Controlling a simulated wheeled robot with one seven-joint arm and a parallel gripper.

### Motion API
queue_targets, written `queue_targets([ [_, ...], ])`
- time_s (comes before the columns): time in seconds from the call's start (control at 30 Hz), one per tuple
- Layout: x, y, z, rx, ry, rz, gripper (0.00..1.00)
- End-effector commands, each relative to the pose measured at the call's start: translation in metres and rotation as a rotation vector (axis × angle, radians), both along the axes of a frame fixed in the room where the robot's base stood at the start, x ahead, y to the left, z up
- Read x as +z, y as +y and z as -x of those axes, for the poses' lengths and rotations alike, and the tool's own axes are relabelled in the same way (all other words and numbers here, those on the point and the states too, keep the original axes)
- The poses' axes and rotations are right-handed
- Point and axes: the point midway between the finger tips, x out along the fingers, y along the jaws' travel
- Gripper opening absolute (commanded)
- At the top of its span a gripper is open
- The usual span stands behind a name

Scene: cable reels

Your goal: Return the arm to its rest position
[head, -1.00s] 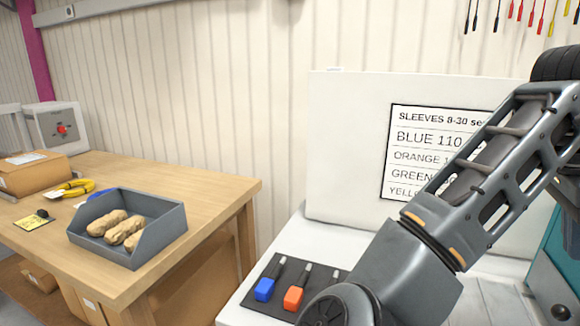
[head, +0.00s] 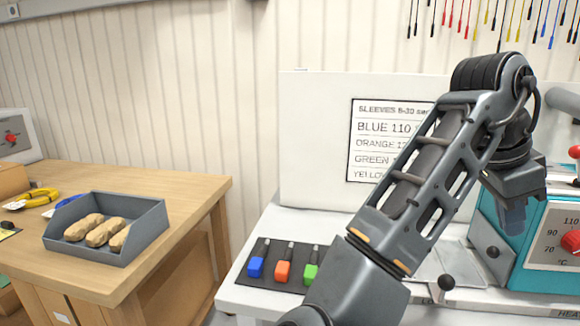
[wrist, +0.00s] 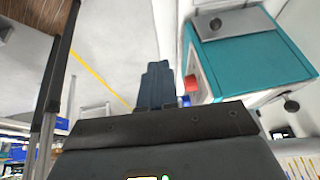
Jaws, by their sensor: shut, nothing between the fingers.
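My arm reaches up across the right of the head view, bent at the elbow. My gripper (head: 512,215) hangs at its end, left of the teal machine's dial face, and its fingers are small and partly blurred there. In the wrist view my gripper's dark fingers (wrist: 156,85) are together with nothing between them. The floor and the side of the teal machine (wrist: 255,55) show beyond them. No object is held.
A teal heating machine (head: 508,245) with a dial stands at right on the white bench. A black mat (head: 245,282) holds blue, orange and green handled tools. A grey bin (head: 140,248) with tan lumps sits on the wooden table. A sleeve chart (head: 368,140) stands behind my arm.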

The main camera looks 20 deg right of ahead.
Motion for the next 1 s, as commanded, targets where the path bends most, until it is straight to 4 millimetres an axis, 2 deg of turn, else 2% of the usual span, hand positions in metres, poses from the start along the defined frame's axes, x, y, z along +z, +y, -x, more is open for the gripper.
queue_targets([
  [0.37, -0.007, -0.039, 0.004, 0.142, 0.079, 0.257, 0.00],
  [0.67, -0.013, -0.076, -0.005, 0.434, 0.217, 0.631, 0.00],
  [0.83, -0.023, -0.078, -0.016, 0.649, 0.294, 0.828, 0.00],
  [1.0, -0.042, -0.065, -0.026, 0.881, 0.351, 0.986, 0.00],
])
